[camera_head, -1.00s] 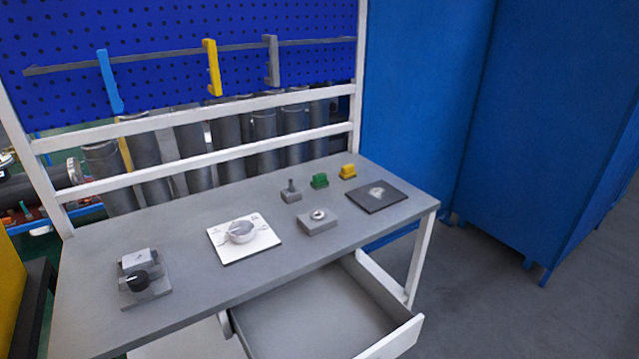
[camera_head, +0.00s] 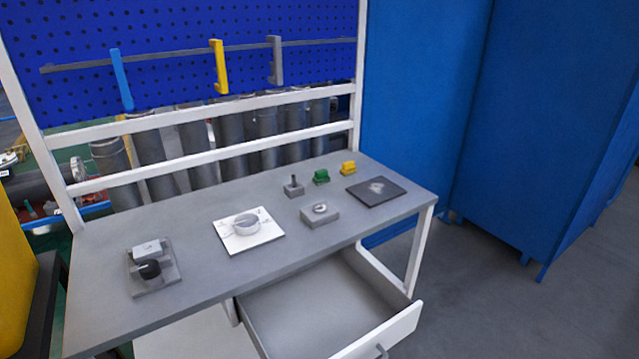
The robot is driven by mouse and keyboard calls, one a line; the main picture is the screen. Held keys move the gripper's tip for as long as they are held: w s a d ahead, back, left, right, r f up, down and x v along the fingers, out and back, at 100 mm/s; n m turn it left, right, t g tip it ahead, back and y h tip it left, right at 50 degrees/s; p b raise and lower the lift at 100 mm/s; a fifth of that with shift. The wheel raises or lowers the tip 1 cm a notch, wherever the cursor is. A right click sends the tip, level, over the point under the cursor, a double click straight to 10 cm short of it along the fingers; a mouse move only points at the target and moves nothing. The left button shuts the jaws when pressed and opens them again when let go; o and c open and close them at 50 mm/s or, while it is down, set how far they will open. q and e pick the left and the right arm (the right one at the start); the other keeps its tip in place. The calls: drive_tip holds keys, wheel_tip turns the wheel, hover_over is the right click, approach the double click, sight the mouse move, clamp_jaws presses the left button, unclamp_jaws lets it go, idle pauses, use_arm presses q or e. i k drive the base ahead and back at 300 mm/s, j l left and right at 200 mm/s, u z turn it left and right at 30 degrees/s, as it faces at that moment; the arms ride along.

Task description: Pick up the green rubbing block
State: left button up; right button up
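The green rubbing block (camera_head: 321,177) stands on the grey workbench (camera_head: 190,220) toward its back right. It is between a small grey block with a pin (camera_head: 293,187) on its left and a yellow block (camera_head: 348,168) on its right, apart from both. Nothing covers it. Neither of my grippers shows in the head view.
A dark square plate (camera_head: 362,197), a grey block with a ring (camera_head: 320,216), a white plate with a round part (camera_head: 230,240) and a grey fixture with a black knob (camera_head: 168,284) are on the bench. An open drawer (camera_head: 310,310) juts out in front. Blue panels (camera_head: 420,110) stand at right.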

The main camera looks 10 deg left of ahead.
sight(321, 178)
drive_tip(key=k+j+u, duration=0.1)
drive_tip(key=k+u, duration=0.35)
drive_tip(key=l+u, duration=0.1)
drive_tip(key=u, duration=1.25)
drive_tip(key=l, duration=1.3)
drive_tip(key=k+l+u, duration=0.1)
drive_tip(key=l, duration=1.25)
